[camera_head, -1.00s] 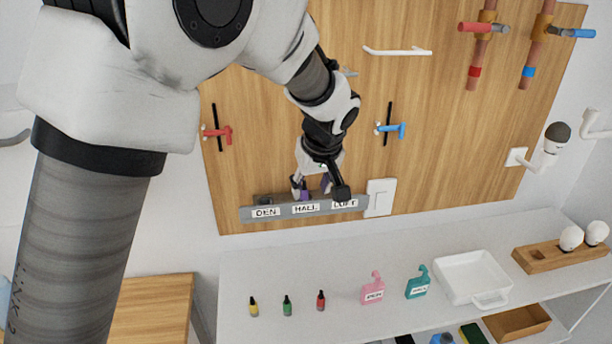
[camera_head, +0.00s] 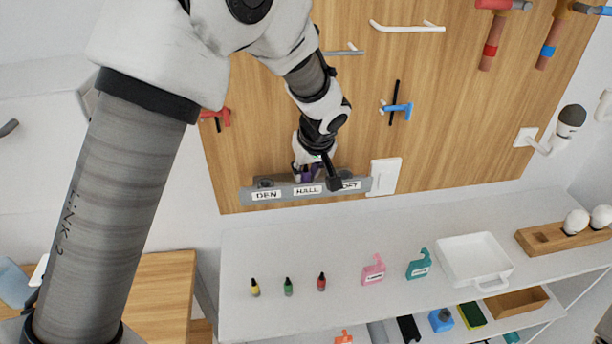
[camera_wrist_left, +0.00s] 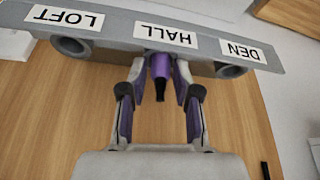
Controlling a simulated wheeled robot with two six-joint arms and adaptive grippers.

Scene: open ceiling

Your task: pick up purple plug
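The purple plug (camera_wrist_left: 160,68) with a black tip sits at the HALL position of a grey socket strip (camera_wrist_left: 112,29), which looks upside down in the left wrist view. My left gripper (camera_wrist_left: 160,88) is open, with one purple-padded finger on each side of the plug. Gaps show between the plug and both fingers. In the head view my left gripper (camera_head: 312,174) is at the strip (camera_head: 383,184), above the HALL label, and it mostly hides the plug. My right gripper is not in view.
The strip is on a wooden wall panel (camera_head: 290,115) with a white switch (camera_head: 384,177) to its right.

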